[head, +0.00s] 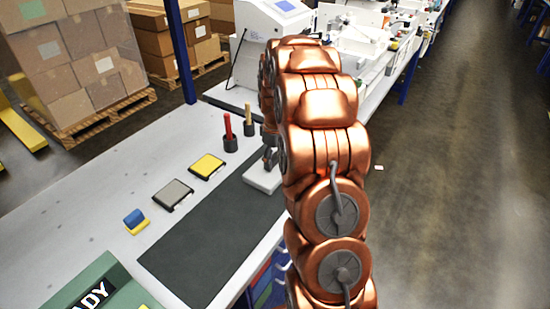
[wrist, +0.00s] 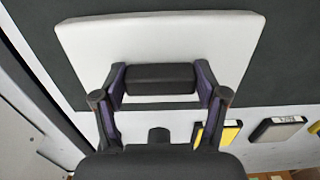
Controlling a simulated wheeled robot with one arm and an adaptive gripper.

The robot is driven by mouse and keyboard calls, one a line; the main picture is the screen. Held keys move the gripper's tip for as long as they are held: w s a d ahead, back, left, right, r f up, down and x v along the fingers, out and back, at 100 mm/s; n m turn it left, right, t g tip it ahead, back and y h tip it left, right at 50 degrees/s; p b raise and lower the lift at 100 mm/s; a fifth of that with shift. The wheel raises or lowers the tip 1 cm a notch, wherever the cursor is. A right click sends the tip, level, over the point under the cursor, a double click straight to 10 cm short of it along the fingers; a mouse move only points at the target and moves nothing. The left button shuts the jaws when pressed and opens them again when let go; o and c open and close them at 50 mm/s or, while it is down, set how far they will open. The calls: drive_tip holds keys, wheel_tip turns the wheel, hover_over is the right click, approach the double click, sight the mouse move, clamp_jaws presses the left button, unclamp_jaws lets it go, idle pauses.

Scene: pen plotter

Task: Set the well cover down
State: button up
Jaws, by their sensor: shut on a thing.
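The well cover (head: 262,180) is a flat white plate with a dark bar handle (wrist: 160,78). In the head view it is over the far part of the dark mat (head: 213,240), near the mat's right side. My gripper (head: 270,157) is above the plate and shut on the handle. In the wrist view the fingers of my gripper (wrist: 161,80) hold the handle at both ends, and the white plate (wrist: 160,38) spreads out behind it. I cannot tell whether the plate touches the mat. My arm hides part of the bench beside it.
A yellow pad (head: 207,166), a grey pad (head: 173,195) and a blue-and-yellow block (head: 135,219) lie left of the mat. Red (head: 228,128) and tan (head: 248,116) sticks stand in dark holders beyond. A white machine (head: 262,25) stands behind. The near mat is clear.

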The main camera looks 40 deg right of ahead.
sight(275, 157)
drive_tip(key=shift+f, duration=0.15)
drive_tip(key=o, duration=1.3)
drive_tip(key=shift+a+r+b, duration=0.1)
drive_tip(key=shift+r+b, duration=1)
drive_tip(key=shift+r, duration=5.1)
